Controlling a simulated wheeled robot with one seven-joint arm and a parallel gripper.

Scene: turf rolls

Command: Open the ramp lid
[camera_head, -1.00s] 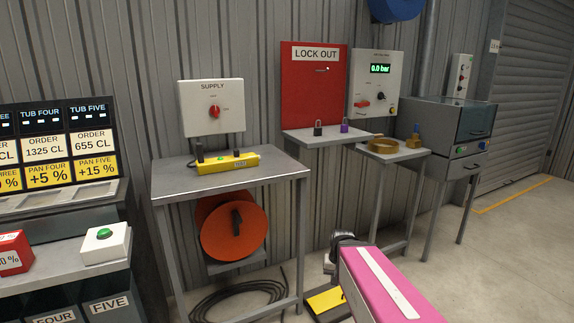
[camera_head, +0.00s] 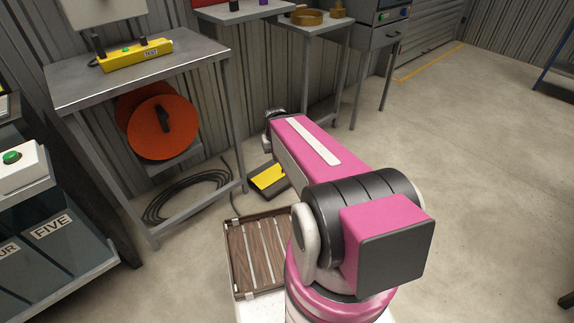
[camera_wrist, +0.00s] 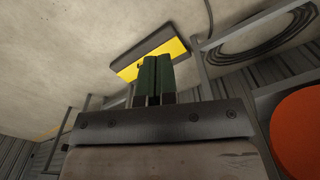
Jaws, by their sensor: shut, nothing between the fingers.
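My gripper (camera_wrist: 155,72) shows in the wrist view with its two green fingers together and nothing between them. It points over the floor, with a yellow and black floor plate (camera_wrist: 150,58) behind the fingertips. In the head view my arm reaches forward and its fingers are hidden. No thing in view is marked as a ramp lid. A grey cabinet (camera_head: 378,36) with knobs and a handle stands at the back right, its top cut off by the picture's edge. My gripper is well apart from it.
A steel table (camera_head: 130,75) with a yellow test strip (camera_head: 135,54) stands at left, an orange reel (camera_head: 160,127) below. A cable coil (camera_head: 187,195) and the floor plate (camera_head: 268,177) lie on the floor. A small table (camera_head: 318,24) holds a brass ring (camera_head: 308,17).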

